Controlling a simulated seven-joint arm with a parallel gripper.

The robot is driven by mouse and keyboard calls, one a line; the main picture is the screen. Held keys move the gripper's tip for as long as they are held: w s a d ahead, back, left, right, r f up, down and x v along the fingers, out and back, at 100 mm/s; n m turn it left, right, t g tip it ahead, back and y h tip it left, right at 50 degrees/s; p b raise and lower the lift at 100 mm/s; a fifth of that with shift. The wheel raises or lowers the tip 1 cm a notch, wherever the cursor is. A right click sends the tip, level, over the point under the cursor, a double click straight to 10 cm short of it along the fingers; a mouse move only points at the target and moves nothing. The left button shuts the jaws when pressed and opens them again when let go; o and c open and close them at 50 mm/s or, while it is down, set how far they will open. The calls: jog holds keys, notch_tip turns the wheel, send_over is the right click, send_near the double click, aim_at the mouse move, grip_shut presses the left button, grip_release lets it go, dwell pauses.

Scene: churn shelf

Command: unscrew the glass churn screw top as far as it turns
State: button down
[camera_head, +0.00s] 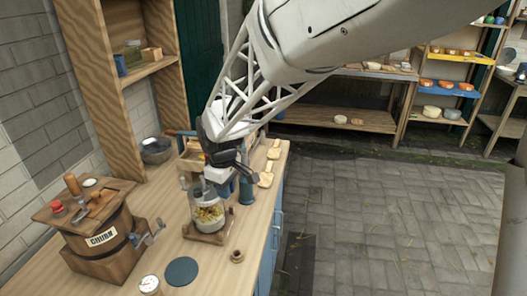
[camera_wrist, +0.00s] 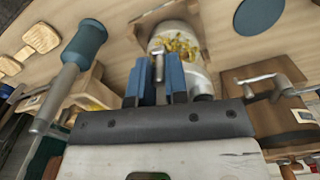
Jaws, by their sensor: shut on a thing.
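The glass churn (camera_head: 208,212) is a clear jar with yellow and white contents, upright in a wooden base on the worktop. It also shows in the wrist view (camera_wrist: 183,45), beyond my fingers. My gripper (camera_head: 217,168) is right above the jar, at its top. In the wrist view the two blue fingers (camera_wrist: 157,85) close around a slim grey metal part (camera_wrist: 158,65) at the screw top. Most of the screw top is hidden by my fingers and gripper, so its thread cannot be seen.
A wooden churn (camera_head: 104,238) with a side crank stands to the left. A dark round mat (camera_head: 182,271) and a small jar (camera_head: 149,285) lie in front. A blue cylinder (camera_head: 246,190) is close on the right. Wooden boards (camera_head: 266,179) lie near the right edge.

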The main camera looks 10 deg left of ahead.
jog(key=w+a+n, duration=0.5)
jog(key=w+n, duration=0.2)
jog(key=n, duration=0.8)
jog(key=shift+n, duration=0.4)
dwell(1.0)
jog(key=shift+w, duration=0.1)
jog(key=shift+r, duration=0.1)
dwell(0.4)
jog(key=c, duration=1.1)
grip_release()
jog(key=shift+r, duration=0.1)
jog(key=shift+r, duration=3.75)
